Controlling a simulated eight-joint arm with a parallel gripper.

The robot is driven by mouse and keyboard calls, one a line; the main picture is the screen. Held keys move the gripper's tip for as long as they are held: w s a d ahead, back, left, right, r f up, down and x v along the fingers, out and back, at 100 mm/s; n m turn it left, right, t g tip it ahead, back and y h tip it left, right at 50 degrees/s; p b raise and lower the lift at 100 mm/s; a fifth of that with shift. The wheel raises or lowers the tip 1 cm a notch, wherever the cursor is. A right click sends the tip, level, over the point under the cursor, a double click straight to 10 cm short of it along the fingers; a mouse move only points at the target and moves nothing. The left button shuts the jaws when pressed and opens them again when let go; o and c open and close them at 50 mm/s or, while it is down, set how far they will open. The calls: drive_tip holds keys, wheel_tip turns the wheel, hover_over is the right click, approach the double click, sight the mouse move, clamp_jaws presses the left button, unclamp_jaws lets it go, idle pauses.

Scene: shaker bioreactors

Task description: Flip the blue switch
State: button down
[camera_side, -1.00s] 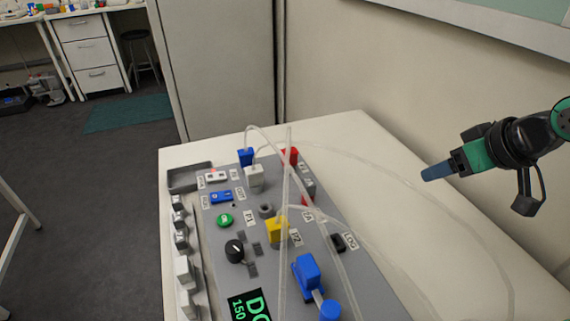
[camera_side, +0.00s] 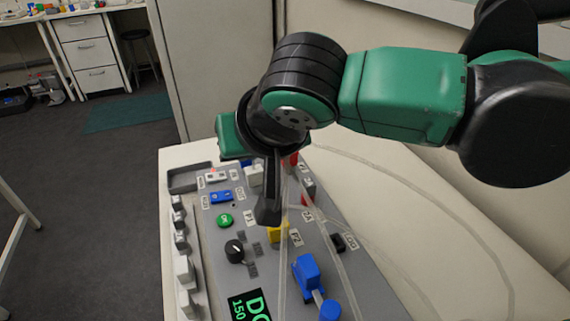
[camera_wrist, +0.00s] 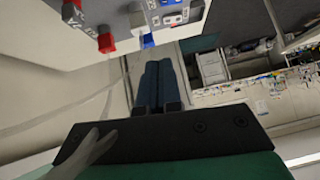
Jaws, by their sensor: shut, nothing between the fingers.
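The blue switch (camera_side: 221,197) is a small blue rocker near the far left of the grey control panel (camera_side: 213,243), below a similar white switch (camera_side: 216,176). In the wrist view, a blue patch at the top edge may be this switch, but it is too small to be sure. My gripper shows in the wrist view (camera_wrist: 158,66) with its two dark blue fingers together and empty.
A green button (camera_side: 225,220), black knob (camera_side: 235,251), yellow block (camera_side: 277,232) and large blue clamp-like part (camera_side: 307,273) sit on the panel. Clear tubes rise from it. A blue connector (camera_wrist: 147,40) and red connector (camera_wrist: 105,42) show in the wrist view. White bench on the right is bare.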

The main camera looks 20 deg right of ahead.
drive_tip(key=a, duration=0.3)
drive_tip(key=shift+s, duration=0.4)
drive_tip(key=shift+w+f, duration=0.1)
hover_over(214, 193)
drive_tip(key=s, duration=0.2)
drive_tip(key=f, duration=0.4)
drive_tip(key=d+f, duration=0.1)
drive_tip(key=f, duration=0.2)
drive_tip(key=shift+s, duration=0.2)
drive_tip(key=shift+a+f, duration=0.25)
drive_tip(key=shift+f, duration=0.95)
drive_tip(key=shift+a+f, duration=0.1)
drive_tip(key=shift+f, duration=0.6)
